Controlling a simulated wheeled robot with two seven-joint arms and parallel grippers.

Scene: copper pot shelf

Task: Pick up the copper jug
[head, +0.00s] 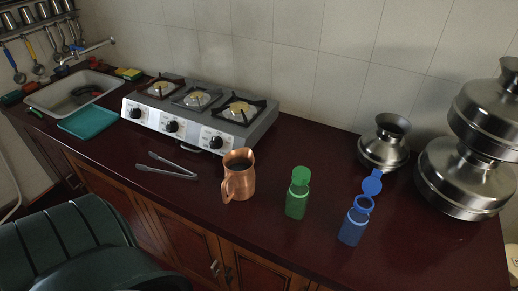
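The copper jug (240,184) stands upright near the front edge of the dark red counter (320,205) in the head view. Its mouth is open and its handle faces the front left. Neither of my grippers shows in this view, and nothing is touching the jug.
Metal tongs (166,171) lie left of the jug, and a three-burner stove (195,120) stands behind it. A green bottle (297,200) and a blue bottle (355,224), lids raised, stand to its right. Steel pots (468,182) fill the right end. A dark green chair-like object (75,240) is lower left.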

